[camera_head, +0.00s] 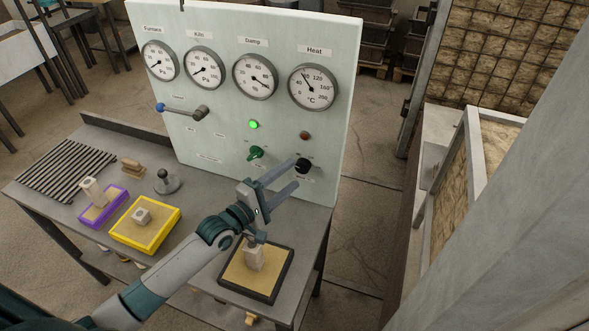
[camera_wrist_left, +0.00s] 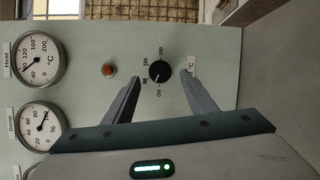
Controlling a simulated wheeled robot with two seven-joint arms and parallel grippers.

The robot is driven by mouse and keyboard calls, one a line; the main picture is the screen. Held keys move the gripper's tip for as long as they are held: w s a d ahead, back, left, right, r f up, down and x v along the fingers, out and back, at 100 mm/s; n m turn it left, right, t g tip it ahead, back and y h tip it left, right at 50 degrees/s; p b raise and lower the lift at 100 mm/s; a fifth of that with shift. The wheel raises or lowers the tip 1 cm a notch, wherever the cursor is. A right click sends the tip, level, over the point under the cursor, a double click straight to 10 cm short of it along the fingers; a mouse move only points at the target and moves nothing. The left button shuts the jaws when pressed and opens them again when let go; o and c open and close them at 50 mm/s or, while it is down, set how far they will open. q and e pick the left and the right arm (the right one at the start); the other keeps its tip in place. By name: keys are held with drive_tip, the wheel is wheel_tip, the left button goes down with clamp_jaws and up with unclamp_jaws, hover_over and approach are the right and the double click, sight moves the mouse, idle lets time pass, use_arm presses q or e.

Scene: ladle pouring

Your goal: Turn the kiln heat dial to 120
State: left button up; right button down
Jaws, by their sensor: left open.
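The kiln heat dial is a black knob (camera_head: 303,166) low on the right side of the pale green panel (camera_head: 215,110). The Heat gauge (camera_head: 313,87) is above. My right gripper is not in view.
A green knob (camera_head: 256,153), a lit green lamp (camera_head: 253,124), a red lamp (camera_head: 305,135) and a blue-ended lever (camera_head: 182,111) are on the panel. On the table stand a yellow tray (camera_head: 173,231), a purple tray (camera_head: 121,205) and a black-rimmed tray (camera_head: 285,277) below my arm.

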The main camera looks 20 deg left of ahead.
sight(302, 166)
use_arm(q)
drive_tip(key=shift+x, duration=1.5)
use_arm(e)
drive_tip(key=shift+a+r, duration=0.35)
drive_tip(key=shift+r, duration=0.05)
use_arm(q)
drive_tip(key=shift+c, duration=0.5)
drive_tip(key=c, duration=0.9)
drive_tip(key=shift+p, duration=0.3)
drive_tip(key=shift+c, duration=0.2)
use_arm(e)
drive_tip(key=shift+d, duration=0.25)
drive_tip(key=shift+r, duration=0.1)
